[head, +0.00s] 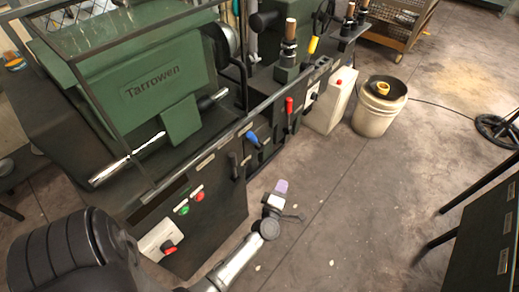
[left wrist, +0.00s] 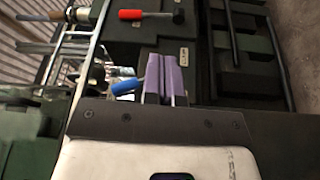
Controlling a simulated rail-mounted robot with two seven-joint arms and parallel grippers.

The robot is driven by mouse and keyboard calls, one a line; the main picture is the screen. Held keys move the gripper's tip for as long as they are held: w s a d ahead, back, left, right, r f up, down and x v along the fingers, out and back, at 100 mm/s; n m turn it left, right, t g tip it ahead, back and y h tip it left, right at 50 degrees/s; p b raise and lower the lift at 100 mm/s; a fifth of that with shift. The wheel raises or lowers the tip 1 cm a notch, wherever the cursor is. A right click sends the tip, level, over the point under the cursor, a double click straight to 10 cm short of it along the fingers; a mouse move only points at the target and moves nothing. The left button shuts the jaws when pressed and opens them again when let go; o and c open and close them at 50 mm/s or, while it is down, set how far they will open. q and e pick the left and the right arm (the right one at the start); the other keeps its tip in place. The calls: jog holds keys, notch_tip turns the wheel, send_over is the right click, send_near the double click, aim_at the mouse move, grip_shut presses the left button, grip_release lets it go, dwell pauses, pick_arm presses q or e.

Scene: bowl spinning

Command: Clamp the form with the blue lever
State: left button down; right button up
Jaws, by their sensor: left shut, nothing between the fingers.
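The blue lever (head: 251,137) sticks out from the front of the green and black Tarrowen machine (head: 150,70). In the left wrist view the blue lever's handle (left wrist: 126,87) lies just left of my purple fingers. My left gripper (head: 280,187) is in front of the machine, to the lower right of the lever in the head view. In the left wrist view its fingers (left wrist: 162,76) are together and empty, apart from the lever. I cannot make out the form clearly. My right gripper is not in view.
A red-handled lever (head: 289,105) and a yellow-handled lever (head: 313,46) are further along the machine. Green and red buttons (head: 190,202) are on its near front panel. A bucket (head: 378,108) stands on the floor. The floor right of my left arm is clear up to a dark cabinet (head: 485,240).

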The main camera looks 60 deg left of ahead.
aim_at(254, 141)
pick_arm(q)
jog(key=s+a+r+n+g+y, duration=0.2)
jog(key=s+a+n+g+y, duration=0.3)
jog(key=s+n+g+y, duration=0.6)
jog(key=w+a+r+n+t+h+b, duration=0.1)
jog(key=w+a+r+n+b, duration=0.1)
jog(key=w+a, duration=0.6)
jog(key=a+r+b, duration=0.1)
jog(key=a+r, duration=0.1)
jog(key=a, duration=0.1)
jog(key=shift+w+a+r+h, duration=0.15)
jog(key=shift+h, duration=0.25)
